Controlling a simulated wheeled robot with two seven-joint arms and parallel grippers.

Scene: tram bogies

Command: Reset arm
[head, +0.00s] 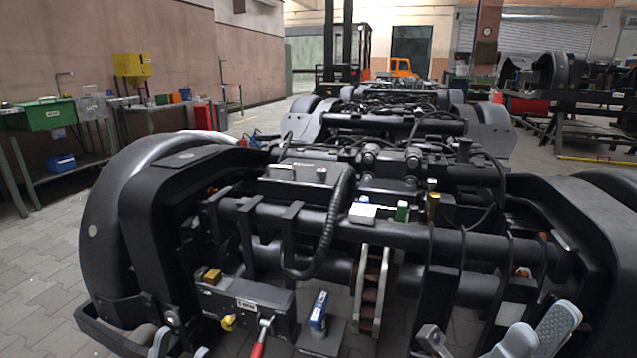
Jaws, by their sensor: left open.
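The tram bogie (340,235) fills the middle of the head view, with a dark frame, cross tubes and a large wheel (100,220) at the left. My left gripper (180,350) is at the bottom edge, left of centre, in front of the bogie. Its grey fingers are apart with nothing visible between them, and the rest is cut off. My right gripper (476,346) is at the bottom right, in front of the bogie. Its grey parts are partly cut off, so its jaw opening is unclear. I see no object held in either gripper.
A bench with a green bin (48,115) stands at the left. Paved floor (40,260) is clear at the left.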

